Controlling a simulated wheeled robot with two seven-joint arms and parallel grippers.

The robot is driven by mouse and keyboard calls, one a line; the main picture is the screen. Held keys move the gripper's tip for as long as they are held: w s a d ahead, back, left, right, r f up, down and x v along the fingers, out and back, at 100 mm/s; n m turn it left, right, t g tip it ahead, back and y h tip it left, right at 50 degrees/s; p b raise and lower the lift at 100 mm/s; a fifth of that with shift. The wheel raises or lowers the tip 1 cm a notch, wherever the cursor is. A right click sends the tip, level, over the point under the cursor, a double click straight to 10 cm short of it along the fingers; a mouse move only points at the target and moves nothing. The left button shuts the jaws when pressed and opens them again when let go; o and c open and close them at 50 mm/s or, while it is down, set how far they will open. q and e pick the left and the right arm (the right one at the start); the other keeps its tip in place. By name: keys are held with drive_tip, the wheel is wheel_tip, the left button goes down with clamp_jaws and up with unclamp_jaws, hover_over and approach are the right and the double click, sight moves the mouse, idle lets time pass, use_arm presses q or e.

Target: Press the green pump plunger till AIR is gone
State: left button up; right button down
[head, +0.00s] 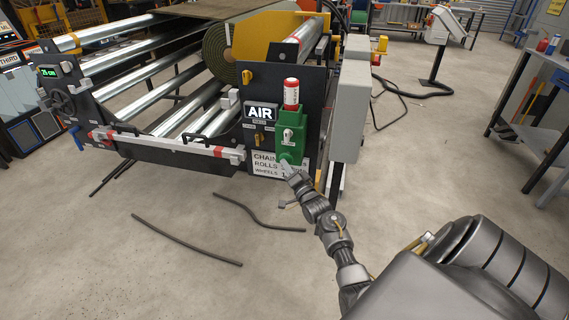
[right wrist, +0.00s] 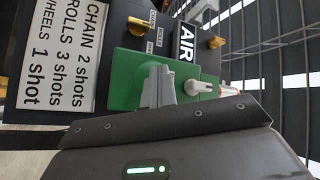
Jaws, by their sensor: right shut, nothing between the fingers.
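The green pump (head: 291,138) is fixed to the dark end panel of the roll machine, with a red-and-white cylinder (head: 291,92) on top. Its rounded green plunger (head: 289,157) is low on its front. The display (head: 261,112) left of the pump reads AIR, and AIR also shows in the right wrist view (right wrist: 187,42). My right gripper (head: 287,167) is shut and empty, its fingertips at the plunger. In the right wrist view the closed fingers (right wrist: 160,82) cover the plunger, so I cannot tell contact or how far it is pressed. My left gripper is out of view.
A white sign (right wrist: 60,55) beside the pump reads chain 2 shots, rolls 3 shots, wheels 1 shot. A small white lever (head: 288,133) is on the pump. A grey box (head: 350,110) stands right of the panel. Dark strips (head: 185,240) lie on the open floor.

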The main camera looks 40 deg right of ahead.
drive_tip(key=shift+w+d+r, duration=0.1)
drive_tip(key=shift+w+d, duration=0.2)
drive_tip(key=shift+d, duration=0.3)
idle(0.4)
drive_tip(key=shift+a, duration=0.15)
drive_tip(key=shift+s+a+r+p, duration=0.1)
drive_tip(key=shift+s+a+p, duration=0.35)
drive_tip(key=shift+a+p, duration=0.1)
drive_tip(key=shift+s+a+f+p, duration=0.2)
drive_tip(key=shift+s+a+p, duration=0.35)
drive_tip(key=shift+a, duration=0.2)
drive_tip(key=shift+a, duration=0.15)
